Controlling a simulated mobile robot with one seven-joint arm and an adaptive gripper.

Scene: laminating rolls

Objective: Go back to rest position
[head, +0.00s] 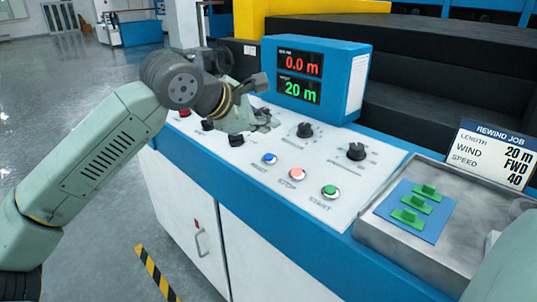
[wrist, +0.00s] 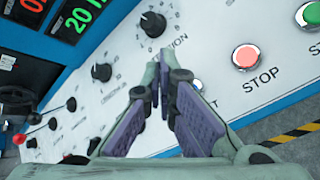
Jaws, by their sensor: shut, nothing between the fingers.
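My gripper (head: 272,126) is above the white control panel (head: 250,178), left of the first of two large black knobs. In the wrist view its two purple-padded fingers (wrist: 162,70) are closed together with nothing between them. They point toward a black knob (wrist: 153,24), whose label is partly hidden. From this angle I cannot tell how high the fingertips are above the panel. My arm (head: 110,150) reaches in from the left of the head view.
A blue display box (head: 334,75) reads 0.0 m and 20 m. Blue (head: 270,158), red STOP (head: 298,173) and green START (head: 329,191) buttons line the panel's front. A metal tray (head: 440,261) holds a blue plate with green parts. Open floor lies left.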

